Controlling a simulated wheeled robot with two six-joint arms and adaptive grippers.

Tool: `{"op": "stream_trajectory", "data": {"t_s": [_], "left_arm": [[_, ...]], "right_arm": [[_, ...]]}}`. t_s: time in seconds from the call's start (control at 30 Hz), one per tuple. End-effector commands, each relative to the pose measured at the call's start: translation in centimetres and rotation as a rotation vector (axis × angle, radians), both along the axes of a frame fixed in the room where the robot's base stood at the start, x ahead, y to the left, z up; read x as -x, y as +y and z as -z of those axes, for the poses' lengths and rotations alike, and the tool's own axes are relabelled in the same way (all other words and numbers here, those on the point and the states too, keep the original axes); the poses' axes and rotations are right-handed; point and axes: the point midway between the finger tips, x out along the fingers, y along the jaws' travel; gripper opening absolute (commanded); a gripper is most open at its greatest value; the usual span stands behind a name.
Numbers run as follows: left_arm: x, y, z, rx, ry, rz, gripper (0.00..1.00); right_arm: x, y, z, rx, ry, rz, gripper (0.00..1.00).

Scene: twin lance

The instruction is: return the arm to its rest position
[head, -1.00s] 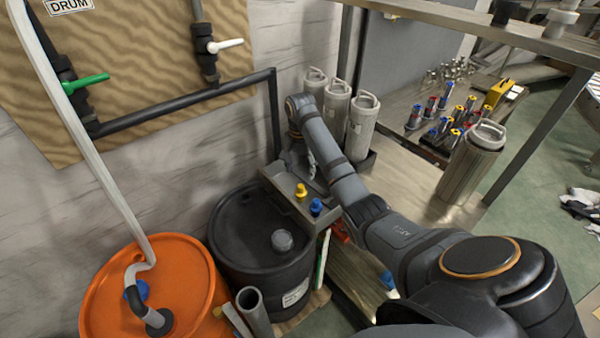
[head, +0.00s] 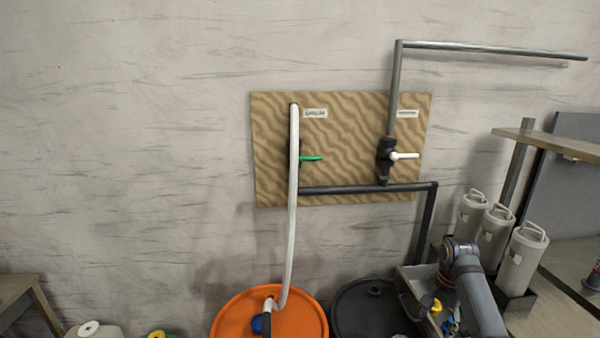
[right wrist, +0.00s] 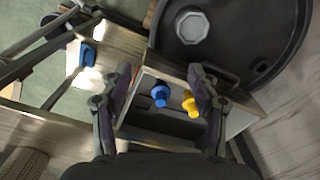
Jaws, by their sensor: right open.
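My right arm (head: 470,285) reaches in at the lower right of the head view, with its wrist end above a grey tray. In the right wrist view my right gripper (right wrist: 160,75) is open, its two fingers spread apart with nothing between the tips. Beyond the fingers, a blue fitting (right wrist: 161,93) and a yellow fitting (right wrist: 190,103) stand in the grey tray (right wrist: 238,122). The yellow fitting also shows in the head view (head: 436,305), close to my arm. My left gripper is in neither current view.
A black drum (head: 352,310) and an orange drum (head: 230,320) with a white hose (head: 293,210) stand by the wall. A wooden board (head: 340,135) carries valves and pipes. Several grey canisters (head: 520,265) stand right of my arm, near a shelf (head: 550,143).

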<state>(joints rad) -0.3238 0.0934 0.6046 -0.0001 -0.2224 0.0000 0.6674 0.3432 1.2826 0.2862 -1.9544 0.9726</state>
Motion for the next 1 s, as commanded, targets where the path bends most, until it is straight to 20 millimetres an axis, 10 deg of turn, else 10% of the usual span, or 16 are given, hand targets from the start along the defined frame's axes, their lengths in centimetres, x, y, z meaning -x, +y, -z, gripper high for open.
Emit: {"op": "stream_trajectory", "data": {"t_s": [0.33,0.6,1.0], "left_arm": [[-4.5,-1.8,-0.2,0.023,-0.069,-0.005,0.40],[-3.2,-1.4,-0.1,0.017,-0.048,-0.004,0.40],[-2.4,-1.0,-0.1,0.012,-0.034,-0.003,0.40]], "right_arm": [[4.3,3.0,5.7,0.063,-0.038,-0.272,0.61],[11.0,6.7,9.8,0.122,-0.095,-0.590,0.61],[21.5,10.8,9.6,0.202,-0.189,-0.989,0.61]]}}
